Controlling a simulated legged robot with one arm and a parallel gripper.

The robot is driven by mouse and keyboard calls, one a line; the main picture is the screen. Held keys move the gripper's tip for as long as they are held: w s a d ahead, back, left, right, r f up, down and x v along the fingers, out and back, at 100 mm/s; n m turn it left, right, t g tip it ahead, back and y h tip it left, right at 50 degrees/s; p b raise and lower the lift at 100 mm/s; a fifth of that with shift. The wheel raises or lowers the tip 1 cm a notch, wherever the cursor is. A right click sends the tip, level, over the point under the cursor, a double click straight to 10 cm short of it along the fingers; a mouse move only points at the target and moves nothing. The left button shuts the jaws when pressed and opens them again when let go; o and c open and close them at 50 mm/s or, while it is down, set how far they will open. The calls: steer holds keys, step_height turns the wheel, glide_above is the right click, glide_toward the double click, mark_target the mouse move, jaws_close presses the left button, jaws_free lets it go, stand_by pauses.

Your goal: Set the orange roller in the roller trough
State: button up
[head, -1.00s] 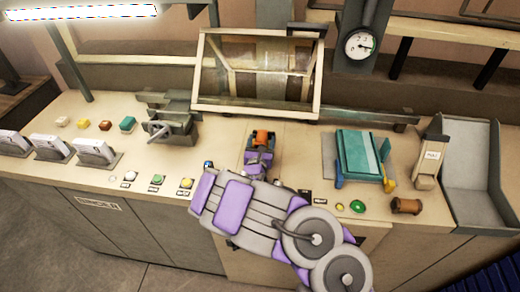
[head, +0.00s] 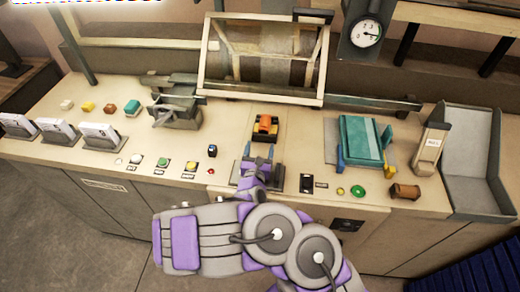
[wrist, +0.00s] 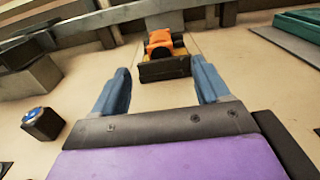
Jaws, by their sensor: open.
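The orange roller (head: 266,122) lies in a small dark holder (head: 265,135) on the bench, which looks like the roller trough. In the wrist view the roller (wrist: 159,40) shows beyond the holder's dark front wall (wrist: 165,69), between my fingertips in the picture. My gripper (head: 257,165) is on the near side of the holder, apart from the roller. Its blue-grey fingers are spread and empty in the wrist view (wrist: 160,72). The holder's front wall hides the roller's lower part.
A small dark box with a blue button (wrist: 42,123) stands left of my gripper. A teal pad (head: 361,138) on a stand is to the right, and a brown spool (head: 405,191) lies near the front edge. A framed glass guard (head: 262,97) stands behind the holder.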

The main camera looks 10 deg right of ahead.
steer(key=s+d+r+m+g+h, duration=0.3)
steer(key=d+r+m+h, duration=0.35)
steer(key=d+r, duration=0.2)
steer(key=s+d+r+m+g+h, duration=0.3)
steer(key=s+d+r+m+h, duration=0.15)
steer(key=d+r+m, duration=0.45)
steer(key=s+d+r+m+g+h, duration=0.1)
steer(key=s+d+r+m+g, duration=0.25)
steer(key=s+g, duration=0.3)
steer(key=s+d+r+m+g+h, duration=0.1)
steer(key=s+d+r+m+g, duration=0.3)
steer(key=s, duration=0.3)
steer(key=s+a+f+m+g+y, duration=0.25)
steer(key=s+m+y, duration=0.2)
steer(key=s, duration=0.35)
steer(key=s+a+f+m+g+y, duration=0.1)
steer(key=s+f+m+g+y, duration=0.3)
steer(key=s, duration=0.3)
steer(key=s+a+t+y, duration=0.2)
steer(key=a+y, duration=0.3)
steer(key=a, duration=0.4)
steer(key=s+a+t+y, duration=0.2)
steer(key=a+y, duration=0.3)
steer(key=a, duration=0.3)
steer(key=shift+s+a+r+m, duration=0.2)
steer(key=shift+s+a+m, duration=0.2)
steer(key=shift+s, duration=0.35)
